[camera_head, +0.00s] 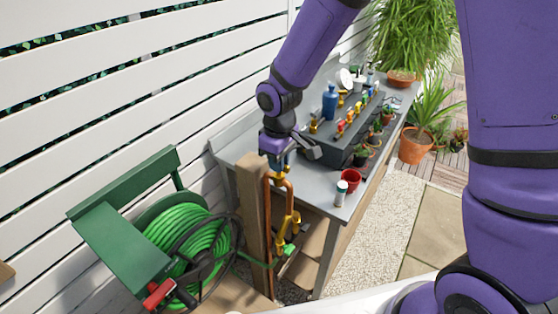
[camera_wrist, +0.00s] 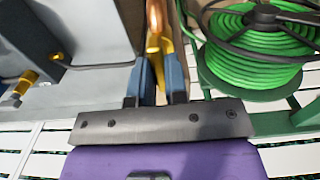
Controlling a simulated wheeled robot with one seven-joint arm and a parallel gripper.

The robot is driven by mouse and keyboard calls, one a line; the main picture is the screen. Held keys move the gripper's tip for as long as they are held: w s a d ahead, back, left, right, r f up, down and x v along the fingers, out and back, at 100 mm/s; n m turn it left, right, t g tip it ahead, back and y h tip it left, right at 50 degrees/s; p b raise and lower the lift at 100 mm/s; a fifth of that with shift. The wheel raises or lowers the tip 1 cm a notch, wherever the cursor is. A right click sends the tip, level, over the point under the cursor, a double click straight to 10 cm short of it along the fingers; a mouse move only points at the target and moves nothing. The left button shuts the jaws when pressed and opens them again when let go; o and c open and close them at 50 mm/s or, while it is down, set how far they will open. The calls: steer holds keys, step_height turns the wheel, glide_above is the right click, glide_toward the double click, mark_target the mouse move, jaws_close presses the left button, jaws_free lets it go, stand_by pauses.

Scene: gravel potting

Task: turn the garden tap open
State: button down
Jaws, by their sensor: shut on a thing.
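The garden tap (camera_head: 290,226) is brass-coloured and stands with orange copper pipework (camera_head: 267,220) at a wooden post (camera_head: 253,220). A green hose fitting (camera_head: 289,249) is at its lower end. My gripper (camera_head: 278,168) points down at the top of the pipework, beside the post top. In the wrist view my gripper (camera_wrist: 155,70) has its two blue fingers on either side of a gold-coloured upper part of the tap (camera_wrist: 148,86), shut on it. The fingers and wrist partly hide this part, so I cannot tell how far it is turned.
A grey potting bench (camera_head: 320,187) is to the right, with a red pot (camera_head: 350,180), a white bottle (camera_head: 340,194) and a blue bottle (camera_head: 329,101). A white slatted fence (camera_head: 100,110) runs behind.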

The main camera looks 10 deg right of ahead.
steer(key=c, duration=1.1)
jaws_free()
steer(key=shift+c, duration=0.2)
steer(key=shift+r, duration=0.1)
step_height(320, 180, up, 11)
steer(key=s+d+r+m+t, duration=0.35)
steer(key=s+d+r, duration=0.45)
steer(key=d+r, duration=0.4)
steer(key=s+d+r+m+t, duration=0.1)
steer(key=s+d+r+m, duration=0.1)
steer(key=s+d, duration=0.2)
steer(key=s+d+r+m, duration=0.2)
steer(key=s+d+m, duration=0.1)
steer(key=s, duration=0.6)
steer(key=shift+s+d+m+t, duration=0.35)
steer(key=shift+d, duration=0.1)
